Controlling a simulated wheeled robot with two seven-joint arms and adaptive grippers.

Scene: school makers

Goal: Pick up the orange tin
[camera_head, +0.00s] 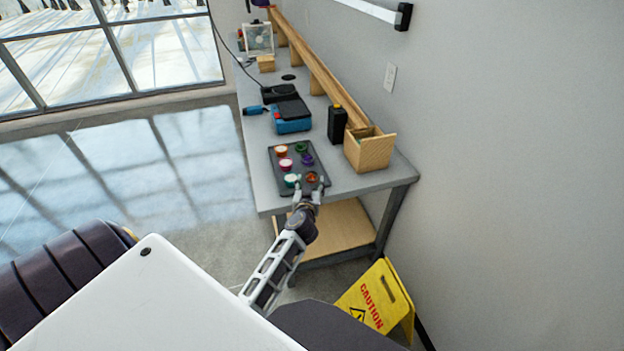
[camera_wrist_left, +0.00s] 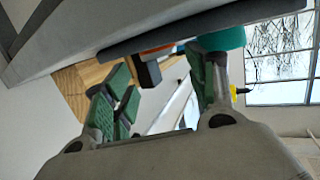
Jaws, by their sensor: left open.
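An orange-red tin (camera_head: 311,177) sits at the near right corner of a dark tray (camera_head: 271,160) on the workbench. Another orange tin with a pale top (camera_head: 281,151) sits at the tray's far left. My left gripper (camera_head: 309,185) is open at the tray's near edge, with its fingertips apart on either side of the near orange-red tin. In the left wrist view, the open fingers (camera_wrist_left: 168,90) show an orange strip (camera_wrist_left: 155,48) between them, partly hidden. I cannot tell whether the fingers touch it. My right gripper is not in view.
A teal tin (camera_head: 291,180) stands close beside the left finger; it also shows in the left wrist view (camera_wrist_left: 221,38). Pink (camera_head: 285,164), purple (camera_head: 307,159) and green (camera_head: 301,147) tins share the tray. A wooden box (camera_head: 370,152) and black bottle (camera_head: 337,124) stand to the right.

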